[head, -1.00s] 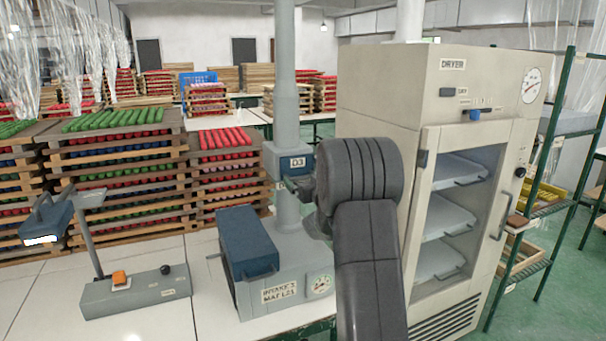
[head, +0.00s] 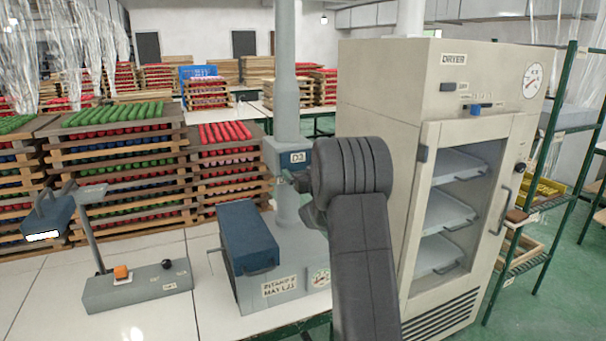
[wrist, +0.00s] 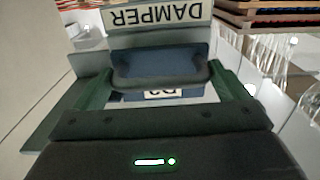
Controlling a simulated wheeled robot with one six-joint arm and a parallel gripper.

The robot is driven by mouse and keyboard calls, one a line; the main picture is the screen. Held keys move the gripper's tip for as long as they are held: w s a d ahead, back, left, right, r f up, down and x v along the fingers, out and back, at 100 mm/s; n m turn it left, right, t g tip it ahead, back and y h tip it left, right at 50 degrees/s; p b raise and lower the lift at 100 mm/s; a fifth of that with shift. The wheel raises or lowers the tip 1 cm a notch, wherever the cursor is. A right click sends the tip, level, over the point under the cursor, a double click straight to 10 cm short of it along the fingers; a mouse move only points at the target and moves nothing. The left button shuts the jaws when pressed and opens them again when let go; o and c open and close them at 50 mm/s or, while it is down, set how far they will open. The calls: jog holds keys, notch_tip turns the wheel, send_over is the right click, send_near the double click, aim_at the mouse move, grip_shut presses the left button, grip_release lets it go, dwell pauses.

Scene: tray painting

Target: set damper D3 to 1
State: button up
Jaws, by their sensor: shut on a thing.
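The D3 damper (head: 297,157) is a blue plate with a white D3 label on a grey vertical duct. The D3 label (wrist: 162,93) shows upside down and is partly covered. A plate reading DAMPER (wrist: 160,15), also upside down, is beyond the handle. My gripper (head: 290,181) is at the duct just below the D3 label, shut on the damper handle; it also fills the wrist view (wrist: 160,80). My arm hides part of the duct, and the damper's setting cannot be read.
A grey intake unit with a blue cover (head: 250,235) stands below the duct. A cream dryer (head: 390,120) is close on the right. A control box with an orange button (head: 121,272) is on the white table, left. Stacked wooden trays (head: 120,160) stand behind.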

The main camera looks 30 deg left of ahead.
jog(key=shift+s+d+f+b, duration=0.15)
jog(key=shift+b, duration=0.4)
jog(key=o, duration=1)
jog(key=shift+o, duration=0.2)
jog(key=shift+d, duration=0.1)
jog(key=b+v, duration=0.3)
jog(key=v, duration=1)
jog(key=shift+s+d, duration=0.2)
jog(key=shift+s, duration=0.1)
jog(key=p+x, duration=0.3)
jog(key=x, duration=1.1)
jog(key=shift+d, duration=0.1)
